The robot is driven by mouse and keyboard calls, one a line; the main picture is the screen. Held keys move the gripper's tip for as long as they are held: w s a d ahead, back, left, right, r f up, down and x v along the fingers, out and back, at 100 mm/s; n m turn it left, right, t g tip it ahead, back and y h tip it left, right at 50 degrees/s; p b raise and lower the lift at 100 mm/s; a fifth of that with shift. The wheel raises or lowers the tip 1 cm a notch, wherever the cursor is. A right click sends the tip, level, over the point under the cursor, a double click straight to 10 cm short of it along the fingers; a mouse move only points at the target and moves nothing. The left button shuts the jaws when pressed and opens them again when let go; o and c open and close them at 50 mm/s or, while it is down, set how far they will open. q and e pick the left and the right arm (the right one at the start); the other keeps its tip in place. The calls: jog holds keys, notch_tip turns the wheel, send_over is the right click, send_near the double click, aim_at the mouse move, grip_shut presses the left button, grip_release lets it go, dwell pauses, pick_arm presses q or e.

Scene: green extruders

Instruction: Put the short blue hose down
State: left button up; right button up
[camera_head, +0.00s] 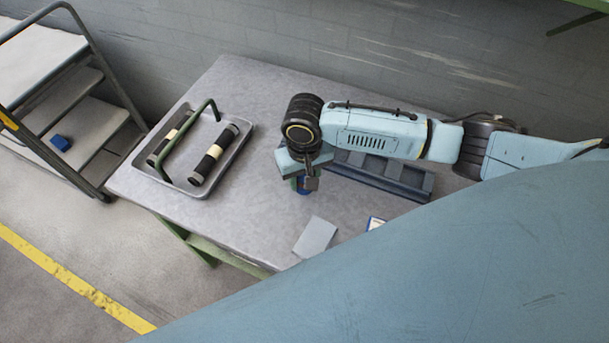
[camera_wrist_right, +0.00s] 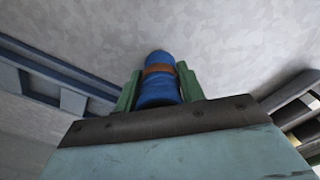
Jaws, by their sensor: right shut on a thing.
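The short blue hose (camera_wrist_right: 158,88), with an orange-brown band around it, stands out between the two green fingers of my right gripper (camera_wrist_right: 160,92) in the right wrist view. The fingers are shut on its sides. In the head view my right gripper (camera_head: 305,184) is over the middle of the grey table (camera_head: 255,110), and only a small blue bit of the hose shows by the fingers. I cannot tell whether the hose touches the table top. My left gripper is not in view.
A grey tray (camera_head: 243,146) with a green handle and two black hoses with pale bands stands left on the table. A grey plate (camera_head: 315,236) lies near the front edge. Steps (camera_head: 75,125) stand at left.

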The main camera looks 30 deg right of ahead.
jog(key=shift+f, duration=0.15)
jog(key=o, duration=1.1)
